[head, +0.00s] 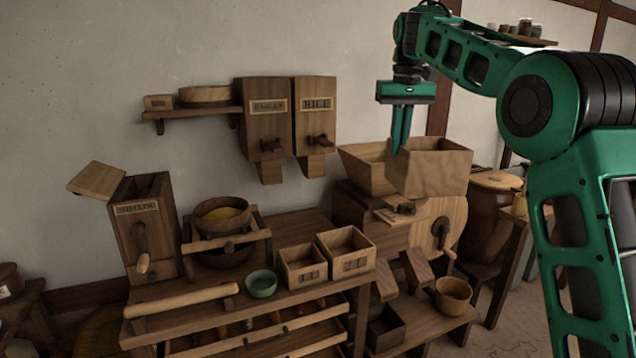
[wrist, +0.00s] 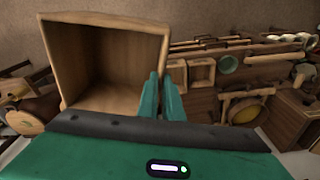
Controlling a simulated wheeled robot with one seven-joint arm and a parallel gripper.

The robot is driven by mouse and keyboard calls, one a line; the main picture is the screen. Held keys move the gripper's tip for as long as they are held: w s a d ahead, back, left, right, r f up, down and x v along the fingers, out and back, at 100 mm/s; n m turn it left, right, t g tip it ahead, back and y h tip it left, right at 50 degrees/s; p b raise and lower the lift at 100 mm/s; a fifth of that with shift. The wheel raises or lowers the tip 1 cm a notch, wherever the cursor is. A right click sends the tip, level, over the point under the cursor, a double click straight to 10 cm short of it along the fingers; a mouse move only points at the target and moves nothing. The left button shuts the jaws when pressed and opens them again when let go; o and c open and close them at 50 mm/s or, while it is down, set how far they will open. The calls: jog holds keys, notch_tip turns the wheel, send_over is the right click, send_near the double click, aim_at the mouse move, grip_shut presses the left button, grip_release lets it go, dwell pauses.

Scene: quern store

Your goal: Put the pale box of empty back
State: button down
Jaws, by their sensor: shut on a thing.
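My gripper (head: 398,146) points down and is shut on one wall of a pale wooden box (head: 437,170). The box is open at the top and looks empty in the wrist view (wrist: 115,62), where my fingers (wrist: 167,92) pinch its right wall. In the head view the box is at or just above the mill at the right of the bench. It partly hides the mill's wooden hopper (head: 363,168). I cannot tell whether the box touches the hopper or the mill.
Two small labelled boxes (head: 340,250), a green bowl (head: 261,284) and a wooden bowl (head: 222,214) stand on the bench. An open-lidded labelled box mill (head: 145,225) is at left. Barley and rice dispensers (head: 315,115) hang on the wall. A wooden bowl (head: 453,295) sits low right.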

jog(key=w+d+f, duration=0.1)
jog(key=d+f, duration=0.2)
jog(key=f, duration=1)
jog(key=d+f, duration=0.2)
jog(key=f, duration=1.1)
jog(key=s+d+f, duration=0.2)
jog(key=s+f, duration=0.5)
jog(key=f, duration=0.4)
jog(key=s+d+f+m, duration=0.1)
jog(key=s+d+f, duration=0.1)
jog(key=s+f, duration=0.6)
notch_tip(320, 180, down, 3)
jog(key=shift+d+f, duration=0.2)
